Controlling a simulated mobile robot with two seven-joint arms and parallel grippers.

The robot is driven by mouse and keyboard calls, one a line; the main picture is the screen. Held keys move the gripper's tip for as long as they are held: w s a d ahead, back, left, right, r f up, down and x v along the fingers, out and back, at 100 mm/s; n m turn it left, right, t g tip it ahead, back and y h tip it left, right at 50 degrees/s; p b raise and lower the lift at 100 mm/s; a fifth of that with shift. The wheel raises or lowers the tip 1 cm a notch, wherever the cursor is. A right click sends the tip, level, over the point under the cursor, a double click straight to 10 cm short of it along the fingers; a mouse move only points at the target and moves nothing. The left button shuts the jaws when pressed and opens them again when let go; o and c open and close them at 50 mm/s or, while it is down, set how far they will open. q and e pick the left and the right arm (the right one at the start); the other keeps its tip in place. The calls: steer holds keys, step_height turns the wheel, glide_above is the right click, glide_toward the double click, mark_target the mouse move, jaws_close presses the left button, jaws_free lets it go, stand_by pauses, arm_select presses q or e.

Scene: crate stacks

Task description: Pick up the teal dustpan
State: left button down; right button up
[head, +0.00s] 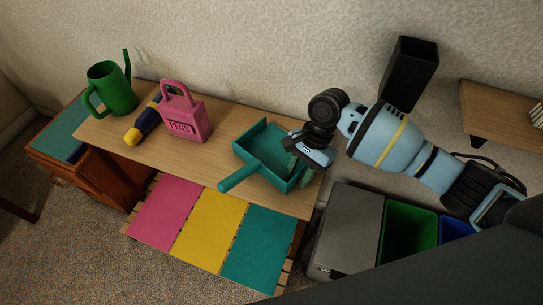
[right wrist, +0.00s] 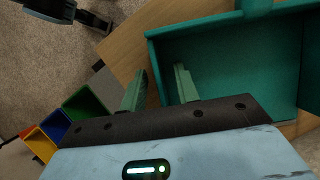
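The teal dustpan (head: 268,150) lies on the right end of the wooden table, its handle (head: 238,176) pointing toward the front left. My right gripper (head: 298,170) is at the pan's right side, pointing down. In the right wrist view, its two green fingers (right wrist: 160,80) are apart. One finger is over the inside of the dustpan (right wrist: 225,65) and the other is outside its side wall, with the wall between them. I cannot tell whether either finger touches the wall. My left gripper is not in view.
On the table (head: 225,150) stand a pink PEGS container (head: 185,118), a blue-and-yellow flashlight (head: 143,124) and a green watering can (head: 112,90). Pink, yellow and teal panels (head: 208,228) lie low in front. Grey (head: 348,230), green (head: 408,238) and blue (head: 456,228) bins stand at right.

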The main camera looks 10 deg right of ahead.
steer(key=shift+f+p, duration=0.15)
steer(key=shift+p, duration=0.35)
stand_by(0.3)
jaws_close()
